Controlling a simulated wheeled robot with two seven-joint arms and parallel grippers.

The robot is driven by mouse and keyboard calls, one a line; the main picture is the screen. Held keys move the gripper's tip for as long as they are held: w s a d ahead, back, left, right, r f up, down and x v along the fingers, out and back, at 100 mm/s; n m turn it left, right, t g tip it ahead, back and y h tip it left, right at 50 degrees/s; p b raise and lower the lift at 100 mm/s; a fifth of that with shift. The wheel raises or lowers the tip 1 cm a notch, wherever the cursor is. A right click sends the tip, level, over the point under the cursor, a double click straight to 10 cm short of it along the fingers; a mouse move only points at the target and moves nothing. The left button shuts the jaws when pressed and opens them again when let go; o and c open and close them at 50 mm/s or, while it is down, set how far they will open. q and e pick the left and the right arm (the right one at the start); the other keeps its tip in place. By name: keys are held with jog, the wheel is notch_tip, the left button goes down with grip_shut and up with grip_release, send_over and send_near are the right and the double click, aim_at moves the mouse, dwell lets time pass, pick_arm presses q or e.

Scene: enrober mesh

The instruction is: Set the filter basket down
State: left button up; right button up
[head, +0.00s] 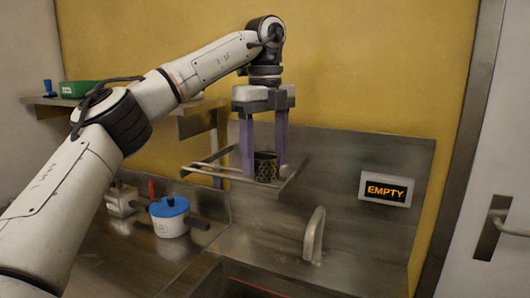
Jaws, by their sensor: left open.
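The filter basket (265,167) is a small dark cylinder with a perforated wall. It sits upright on a metal rack (216,173) of rails fixed to the steel back panel. My left gripper (265,175) points straight down, with one purple finger on each side of the basket. Its fingers are open around the basket, and part of the left side of the basket is close to a finger. A small pale knob or ball shows at the basket's right, by the right finger. My right gripper is not in view.
A white pot with a blue lid (169,208) and dark handle stands on the steel counter at left, beside a small metal box (121,200). A curved tap (314,236) rises below the rack. A sign reading EMPTY (386,189) hangs at right. A shelf holds a green box (79,89).

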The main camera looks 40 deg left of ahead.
aim_at(266, 153)
pick_arm(q)
jog(key=shift+r, duration=3.9)
jog(key=shift+f, duration=0.15)
